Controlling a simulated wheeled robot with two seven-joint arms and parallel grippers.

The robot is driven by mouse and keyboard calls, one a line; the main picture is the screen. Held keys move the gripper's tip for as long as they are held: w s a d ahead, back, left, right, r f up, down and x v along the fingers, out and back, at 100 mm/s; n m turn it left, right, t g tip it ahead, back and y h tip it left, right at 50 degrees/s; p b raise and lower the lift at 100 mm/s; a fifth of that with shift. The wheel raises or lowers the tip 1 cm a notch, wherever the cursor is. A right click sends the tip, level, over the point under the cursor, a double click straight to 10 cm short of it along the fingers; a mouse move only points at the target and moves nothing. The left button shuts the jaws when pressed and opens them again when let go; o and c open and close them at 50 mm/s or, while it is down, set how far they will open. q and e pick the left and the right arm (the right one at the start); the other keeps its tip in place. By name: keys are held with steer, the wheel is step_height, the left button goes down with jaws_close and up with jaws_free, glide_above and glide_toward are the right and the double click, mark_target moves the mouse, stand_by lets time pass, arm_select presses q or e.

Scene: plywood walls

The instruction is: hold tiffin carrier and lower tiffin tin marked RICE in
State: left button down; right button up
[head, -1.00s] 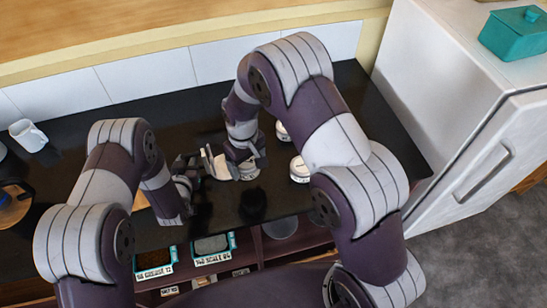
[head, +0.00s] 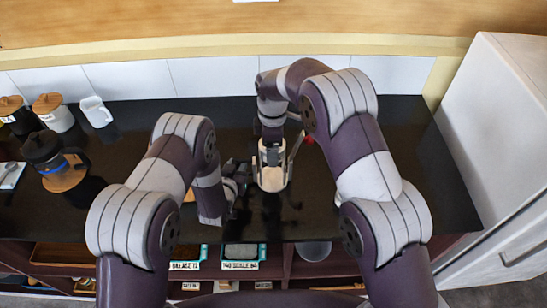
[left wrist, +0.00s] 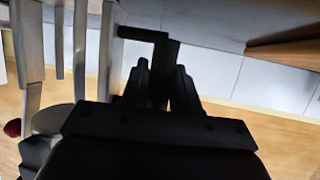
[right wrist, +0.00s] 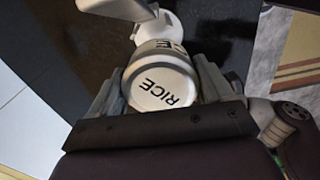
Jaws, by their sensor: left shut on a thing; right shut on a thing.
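The white tin marked RICE (right wrist: 158,88) is between the fingers of my right gripper (right wrist: 165,95), which is shut on it. Its lettering shows on the lid and side. In the head view, my right gripper (head: 271,142) is above the pale tin-and-carrier group (head: 272,180); where tin ends and carrier begins is unclear. My left gripper (head: 240,178) is shut beside this group, on its left. In the left wrist view its fingers (left wrist: 160,85) close on a dark bar-like part, probably of the carrier. Whether the RICE tin touches anything below is unclear.
A red knob-like thing (head: 307,140) shows just right of my right gripper. Labelled trays (head: 240,257) sit below the front edge. The dark counter (head: 130,160) is mostly clear.

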steer(key=shift+w+n, duration=0.25)
steer(key=shift+n, duration=0.05)
